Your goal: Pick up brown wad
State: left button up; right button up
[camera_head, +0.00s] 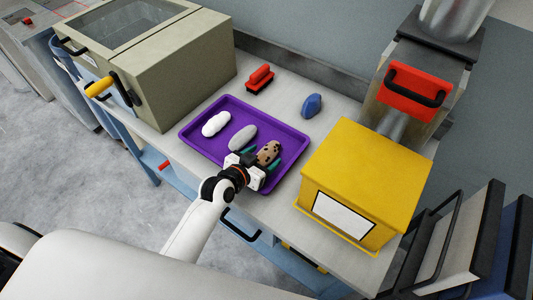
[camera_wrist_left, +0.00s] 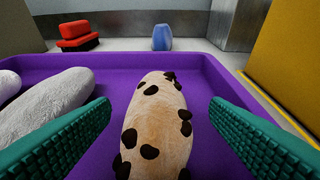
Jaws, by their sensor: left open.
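The brown wad (camera_head: 269,152) is a tan oval with dark brown patches, lying at the right end of the purple tray (camera_head: 200,114). In the left wrist view the wad (camera_wrist_left: 156,125) lies lengthwise between the two green fingers, with a gap on each side. My left gripper (camera_head: 262,164) is open and reaches over the tray's near edge around the wad. Its fingers also show in the left wrist view (camera_wrist_left: 158,128). The wad's near end is cut off there. My right gripper is not in view.
A grey wad (camera_head: 242,138) and a white wad (camera_head: 215,124) lie left in the tray. Behind it are a red brush-like block (camera_head: 260,78) and a blue object (camera_head: 311,105). A yellow box (camera_head: 358,180) stands close on the right, a beige machine (camera_head: 165,65) on the left.

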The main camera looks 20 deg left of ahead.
pick_arm(q)
jog(key=x, duration=0.2)
jog(key=shift+w+f, duration=0.15)
jog(key=shift+w, duration=0.1)
jog(key=c, duration=1)
